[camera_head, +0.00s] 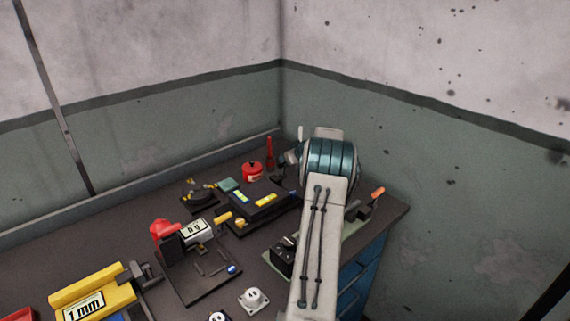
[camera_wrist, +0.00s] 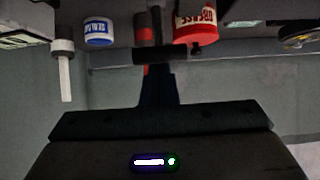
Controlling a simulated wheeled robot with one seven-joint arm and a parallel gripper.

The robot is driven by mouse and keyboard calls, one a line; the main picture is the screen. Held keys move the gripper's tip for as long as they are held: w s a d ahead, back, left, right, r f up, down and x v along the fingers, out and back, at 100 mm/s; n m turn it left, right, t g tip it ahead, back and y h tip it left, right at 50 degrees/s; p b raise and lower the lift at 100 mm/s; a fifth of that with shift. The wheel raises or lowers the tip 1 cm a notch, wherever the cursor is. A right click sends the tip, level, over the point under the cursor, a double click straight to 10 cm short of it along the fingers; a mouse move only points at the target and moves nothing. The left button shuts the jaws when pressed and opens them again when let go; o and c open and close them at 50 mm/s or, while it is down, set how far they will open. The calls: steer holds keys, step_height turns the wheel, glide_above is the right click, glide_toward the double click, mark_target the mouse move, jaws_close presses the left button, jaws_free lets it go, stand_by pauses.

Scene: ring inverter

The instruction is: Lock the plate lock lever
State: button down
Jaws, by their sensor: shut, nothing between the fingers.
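My gripper (camera_wrist: 157,52) is shut and empty in the wrist view, its dark fingers pointing up the picture. In the head view my arm hides most of it, near the back right of the bench. I cannot tell for sure which part is the plate lock lever. An orange-handled lever (camera_head: 377,193) stands at the bench's right end, on or beside a green plate (camera_head: 354,229) partly covered by my arm. A yellow-handled part (camera_head: 223,219) sits mid-bench by a dark fixture. A white stick-like part (camera_wrist: 65,78) is left of my fingers in the wrist view.
A red grease can (camera_wrist: 195,24) and a blue-and-white can (camera_wrist: 98,31) are close to my fingers. The bench (camera_head: 130,215) holds a yellow 1 mm block (camera_head: 95,293), a dark fixture with a red knob (camera_head: 164,229) and white sockets (camera_head: 253,299). Walls close the back and right.

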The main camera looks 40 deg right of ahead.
steer(key=shift+s+a+f+t+b, duration=0.1)
steer(key=shift+s+f+t+b, duration=0.35)
steer(key=shift+b, duration=3.05)
steer(key=shift+s+f+t+b, duration=0.15)
steer(key=shift+s+t+b, duration=0.5)
steer(key=shift+b, duration=2.85)
steer(key=shift+r+b, duration=0.15)
steer(key=shift+b, duration=0.75)
steer(key=shift+r+t, duration=0.15)
steer(key=shift+t, duration=0.15)
steer(key=shift+w, duration=0.1)
steer(key=shift+w+r, duration=0.1)
steer(key=shift+w, duration=0.6)
